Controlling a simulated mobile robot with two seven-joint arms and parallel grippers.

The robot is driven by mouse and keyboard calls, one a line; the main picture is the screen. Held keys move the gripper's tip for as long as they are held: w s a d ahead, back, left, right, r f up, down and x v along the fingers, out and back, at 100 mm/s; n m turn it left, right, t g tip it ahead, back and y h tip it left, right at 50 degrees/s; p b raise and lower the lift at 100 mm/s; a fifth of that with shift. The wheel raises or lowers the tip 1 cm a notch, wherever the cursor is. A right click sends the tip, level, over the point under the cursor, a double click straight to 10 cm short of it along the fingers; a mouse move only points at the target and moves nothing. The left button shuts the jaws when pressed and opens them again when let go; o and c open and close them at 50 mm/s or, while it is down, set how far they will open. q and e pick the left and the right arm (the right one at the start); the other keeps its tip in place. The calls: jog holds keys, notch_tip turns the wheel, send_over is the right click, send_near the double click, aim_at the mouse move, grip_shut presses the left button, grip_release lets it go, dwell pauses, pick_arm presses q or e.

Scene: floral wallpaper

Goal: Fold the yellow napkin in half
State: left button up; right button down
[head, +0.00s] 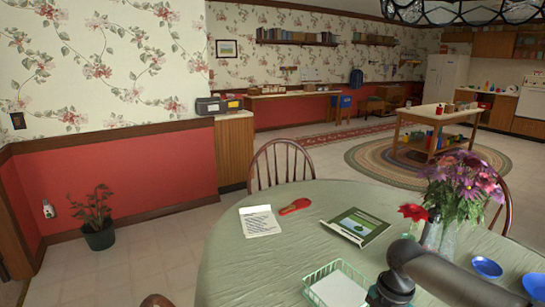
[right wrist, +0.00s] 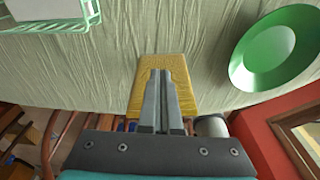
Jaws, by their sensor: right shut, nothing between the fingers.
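The yellow napkin (right wrist: 138,88) lies at the table's edge in the middle of the right wrist view. It shows as a small yellow rectangle with its near part behind my fingers. My right gripper (right wrist: 163,75) is shut and empty, its fingertips in front of the napkin. I cannot tell whether they touch it. In the head view my right arm comes in at the lower right, but its fingertips are out of frame and the napkin does not show. My left gripper is in neither view.
A green wire basket (head: 307,292) and a green plate (right wrist: 277,52) flank the napkin in the right wrist view. On the table (head: 235,262) are a notepad (head: 260,221), a red object (head: 295,206), a book (head: 357,226), flowers (head: 462,188) and a blue bowl (head: 486,267).

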jog(key=shift+a, duration=0.1)
dwell(0.4)
jog(key=shift+s+a+p, duration=1.6)
jog(key=shift+a+p, duration=0.25)
jog(key=shift+p, duration=0.4)
